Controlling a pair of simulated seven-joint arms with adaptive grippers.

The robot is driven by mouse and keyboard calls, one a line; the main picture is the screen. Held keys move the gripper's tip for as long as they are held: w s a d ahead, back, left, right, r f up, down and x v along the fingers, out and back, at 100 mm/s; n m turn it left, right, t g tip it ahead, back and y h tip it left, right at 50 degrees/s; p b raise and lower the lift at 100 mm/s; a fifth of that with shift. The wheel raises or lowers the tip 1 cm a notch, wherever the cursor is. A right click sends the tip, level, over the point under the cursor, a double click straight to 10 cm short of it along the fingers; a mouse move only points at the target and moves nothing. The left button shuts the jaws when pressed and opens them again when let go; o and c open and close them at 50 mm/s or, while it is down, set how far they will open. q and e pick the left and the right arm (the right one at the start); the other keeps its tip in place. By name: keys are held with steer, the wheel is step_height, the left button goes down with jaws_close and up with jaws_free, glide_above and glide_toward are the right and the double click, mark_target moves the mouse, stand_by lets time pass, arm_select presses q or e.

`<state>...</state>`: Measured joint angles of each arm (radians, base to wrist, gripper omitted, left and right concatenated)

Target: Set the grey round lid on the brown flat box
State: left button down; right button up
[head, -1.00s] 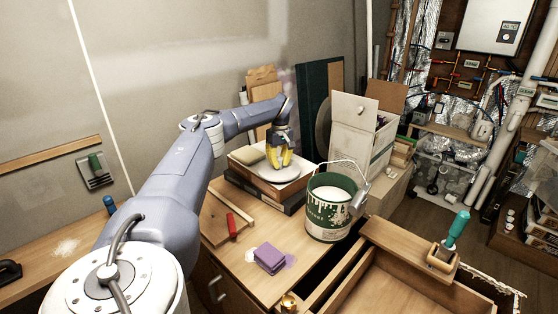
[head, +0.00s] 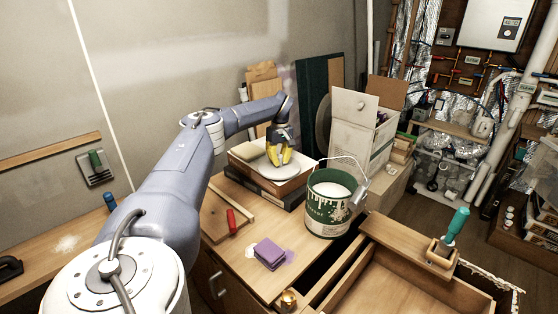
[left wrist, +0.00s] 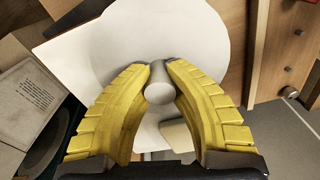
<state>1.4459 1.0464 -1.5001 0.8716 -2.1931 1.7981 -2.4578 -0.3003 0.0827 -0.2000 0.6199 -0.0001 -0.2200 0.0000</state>
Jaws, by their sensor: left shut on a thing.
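The grey round lid (head: 281,167) lies flat over the top of the brown flat box (head: 291,184), as far as the head view shows; I cannot tell whether it touches. My left gripper (head: 279,160) is over the lid with its yellow fingers pointing down. In the left wrist view the fingers close on the lid's round knob (left wrist: 159,92), and the pale lid disc (left wrist: 205,35) spreads beyond them. The brown box sits on a dark flat box (head: 283,196). My right gripper is in neither view.
A sponge (head: 250,150) lies on the box's left corner. A green paint can (head: 328,203) with a raised handle stands close on the right. A purple sponge (head: 269,253) and a red-handled tool (head: 231,221) lie in front. An open drawer (head: 375,283) is at front right.

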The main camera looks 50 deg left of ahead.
mark_target(280, 156)
arm_select(q)
steer(key=shift+f, duration=0.2)
steer(key=c, duration=1.3)
jaws_free()
steer(key=shift+d+r, duration=0.2)
steer(key=shift+r, duration=5.8)
